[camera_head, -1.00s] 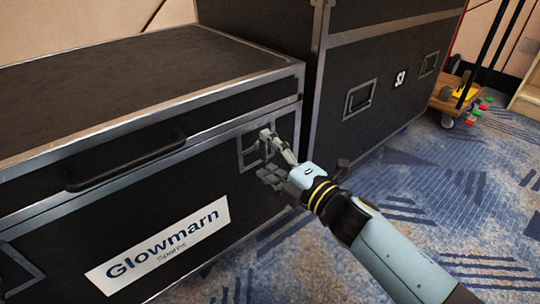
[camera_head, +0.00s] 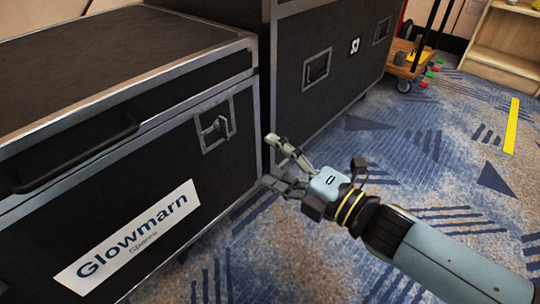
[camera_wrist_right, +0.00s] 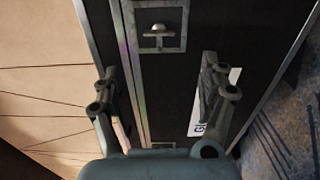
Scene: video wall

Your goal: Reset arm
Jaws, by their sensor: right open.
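My right gripper (camera_head: 268,160) is open and empty in the head view. It hangs in front of the right end of the black flight case (camera_head: 120,190), apart from the case's butterfly latch (camera_head: 215,130). The latch sits in a metal recess on the case front, near the right corner. In the right wrist view, the two fingers of my right gripper (camera_wrist_right: 158,78) are spread wide, and a latch (camera_wrist_right: 158,32) shows beyond them. My left gripper is not in view.
A white "Glowmarn Spares" label (camera_head: 128,240) is on the case front. A taller black case (camera_head: 325,70) stands behind to the right. A wooden dolly (camera_head: 408,62) and a shelf (camera_head: 505,50) are farther back. The blue patterned carpet (camera_head: 440,150) is mostly clear.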

